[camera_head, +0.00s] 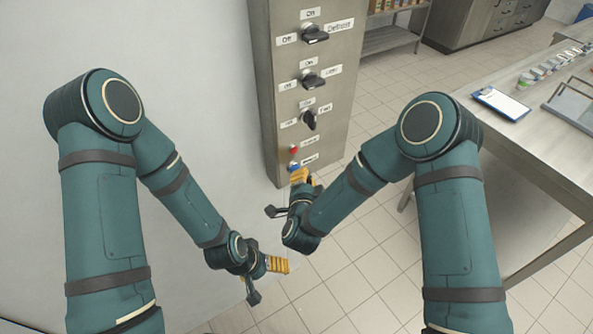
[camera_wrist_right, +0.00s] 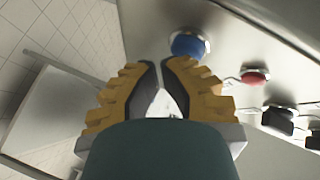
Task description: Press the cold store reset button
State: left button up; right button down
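A grey metal control cabinet (camera_head: 268,90) stands against the wall, with a red button (camera_head: 294,149) and a blue button (camera_head: 294,165) low on its face. Their labels are too small to read, so I cannot tell which is the reset. My right gripper (camera_head: 300,176) is in front of the blue button in the head view. In the right wrist view, the right gripper (camera_wrist_right: 162,66) has its fingertips together and empty. The blue button (camera_wrist_right: 187,45) is just beyond the tips, apparently not touched. The red button (camera_wrist_right: 255,77) is farther right. My left gripper (camera_head: 277,265) hangs low, its finger gap unclear.
Black rotary switches, including a defrost switch (camera_head: 315,34), sit above the buttons. A steel table (camera_head: 530,140) with a clipboard (camera_head: 501,103) and small containers stands at the right. The tiled floor (camera_head: 365,275) between is clear. A shelf (camera_head: 388,40) stands behind.

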pick_arm(q)
jog(key=shift+f, duration=0.15)
pick_arm(e)
jog(key=shift+s+d, duration=0.3)
jog(key=shift+s, duration=0.15)
pick_arm(q)
jog(key=shift+f+b, duration=0.95)
jog(key=shift+b, duration=0.1)
pick_arm(e)
jog(key=s+d, duration=0.3)
jog(key=s, duration=0.2)
jog(key=shift+d, duration=0.3)
jog(key=shift+w, duration=0.1)
jog(key=s+d+f+n+g+y, duration=0.35)
jog(key=f+n+g, duration=0.2)
jog(key=f, duration=0.45)
pick_arm(q)
jog(key=shift+s+d, duration=0.1)
jog(key=shift+s, duration=0.45)
pick_arm(e)
jog(key=s+d+f+n+g, duration=0.2)
jog(key=s+g, duration=0.2)
jog(key=s, duration=0.2)
jog(key=s+d+f+n+g, duration=0.1)
jog(key=s+f+n+g, duration=0.2)
jog(key=s, duration=0.3)
jog(key=shift+s+d+g, duration=0.25)
jog(key=shift+d+g, duration=0.15)
jog(key=shift+g, duration=0.35)
